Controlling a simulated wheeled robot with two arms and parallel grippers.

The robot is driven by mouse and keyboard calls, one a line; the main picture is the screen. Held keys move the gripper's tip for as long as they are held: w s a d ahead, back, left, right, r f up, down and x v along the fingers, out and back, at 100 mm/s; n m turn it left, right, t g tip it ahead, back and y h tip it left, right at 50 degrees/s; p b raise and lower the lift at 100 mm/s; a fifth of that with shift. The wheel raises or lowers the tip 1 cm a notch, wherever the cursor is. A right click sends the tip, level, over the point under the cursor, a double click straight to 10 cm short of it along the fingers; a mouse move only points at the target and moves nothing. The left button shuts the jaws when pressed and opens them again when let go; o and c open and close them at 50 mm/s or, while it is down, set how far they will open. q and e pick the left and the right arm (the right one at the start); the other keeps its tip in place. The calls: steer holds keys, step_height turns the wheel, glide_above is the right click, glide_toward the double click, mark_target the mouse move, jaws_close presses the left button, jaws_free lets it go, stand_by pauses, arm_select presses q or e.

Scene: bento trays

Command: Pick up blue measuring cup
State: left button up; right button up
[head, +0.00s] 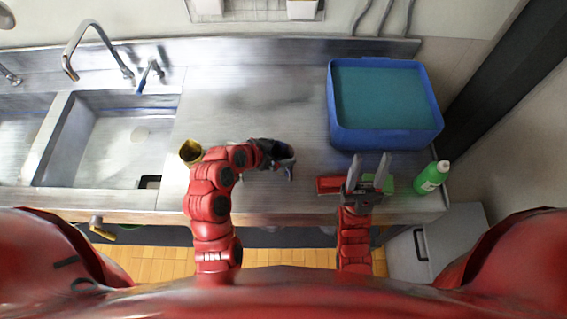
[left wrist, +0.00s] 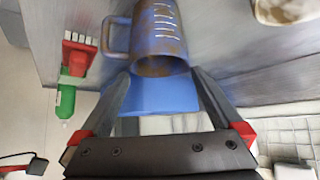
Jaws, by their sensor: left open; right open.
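The blue measuring cup (left wrist: 158,32) is in the left wrist view, with pale scale marks, brownish stains and a handle on its left side. My left gripper (left wrist: 162,82) is open, its fingertips to either side of the cup's near end; I cannot tell whether they touch it. In the head view my left gripper (head: 281,157) is low over the middle of the counter and hides most of the cup. My right gripper (head: 369,170) is open and empty, pointing forward near the counter's front edge.
A large blue bin (head: 388,140) stands at the back right. A green bottle (head: 431,178) stands at the right edge. A red brush (head: 328,185) lies beside my right gripper. The back middle counter is clear.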

mark_target(289, 153)
arm_select(q)
steer(key=shift+s+a+f+p+x, duration=0.1)
steer(key=shift+f+x, duration=0.05)
steer(key=shift+x, duration=0.85)
steer(key=shift+s+a+f+p+x, duration=0.1)
steer(key=shift+p+x, duration=0.05)
steer(key=shift+x, duration=0.85)
steer(key=shift+s+a+f+p+x, duration=0.1)
steer(key=shift+f+x, duration=0.05)
steer(key=shift+x, duration=0.8)
steer(key=c, duration=1.1)
